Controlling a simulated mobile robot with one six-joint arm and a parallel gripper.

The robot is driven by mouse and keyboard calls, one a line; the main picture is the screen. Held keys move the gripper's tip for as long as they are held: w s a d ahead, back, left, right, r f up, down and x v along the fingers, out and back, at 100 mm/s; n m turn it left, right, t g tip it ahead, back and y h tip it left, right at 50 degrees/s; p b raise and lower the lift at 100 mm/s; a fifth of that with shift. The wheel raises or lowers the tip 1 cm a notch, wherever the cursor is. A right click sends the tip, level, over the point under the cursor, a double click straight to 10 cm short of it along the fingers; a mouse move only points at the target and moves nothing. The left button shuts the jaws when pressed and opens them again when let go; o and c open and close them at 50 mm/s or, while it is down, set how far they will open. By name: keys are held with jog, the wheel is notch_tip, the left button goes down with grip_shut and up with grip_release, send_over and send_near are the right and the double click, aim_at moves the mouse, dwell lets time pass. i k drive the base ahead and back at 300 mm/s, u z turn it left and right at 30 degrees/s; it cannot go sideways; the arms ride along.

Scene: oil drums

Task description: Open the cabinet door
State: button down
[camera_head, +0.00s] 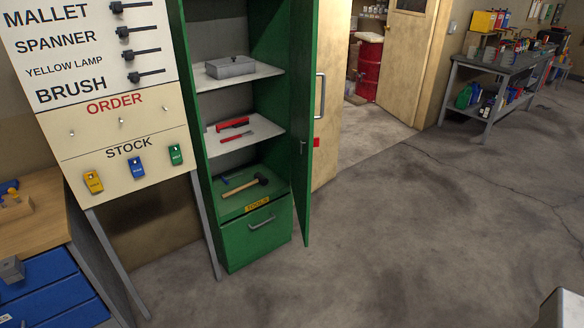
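The tall green cabinet (203,165) stands left of centre, its top cut off by the frame. Its green door (307,130) is on the right side and stands open, swung out toward me and seen nearly edge-on. A small handle (303,147) shows on the door. Inside, a grey metal box (231,67) sits on the upper shelf, red tools (233,124) lie on the middle shelf, and a mallet (246,186) lies on the lower one. A closed green drawer (250,238) with a grey handle is below.
A sign board (110,110) on legs stands left of the cabinet. A workbench (35,215) with blue drawers is at far left. A beige door (327,100) and doorway with a red drum (368,68) are behind. A tool table (492,68) stands far right. The concrete floor at right is clear.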

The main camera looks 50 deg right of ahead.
aim_at(304, 18)
jog(key=u, duration=0.1)
jog(key=i, duration=0.95)
jog(key=u, duration=0.4)
